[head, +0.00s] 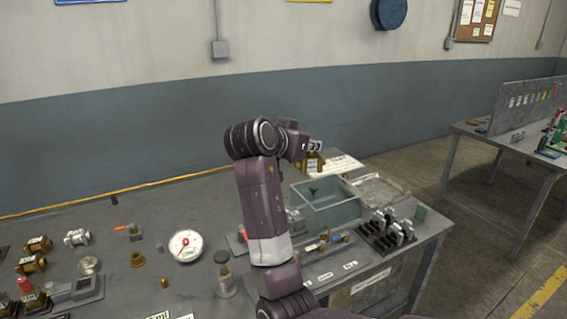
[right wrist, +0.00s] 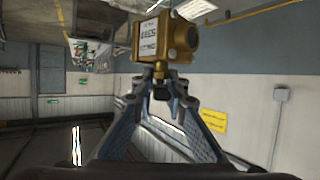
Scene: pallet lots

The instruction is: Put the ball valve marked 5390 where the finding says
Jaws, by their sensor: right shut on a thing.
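My right gripper (head: 314,147) is shut on a brass ball valve (head: 312,164) and holds it up over the back right of the grey workbench. In the right wrist view the valve (right wrist: 178,42) sits between the fingertips (right wrist: 161,84). It bears a white label with small print, which seems to read 5390. The head view shows a white paper (head: 342,165) on the bench just behind and right of the held valve. No text on it is readable. A clear water-filled tank (head: 340,217) stands in front. My left gripper is not in view.
A clear tray or lid (head: 383,189) lies right of the tank. A rack of dark clamps (head: 388,235) stands at the right edge. A second table (head: 480,131) stands at far right.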

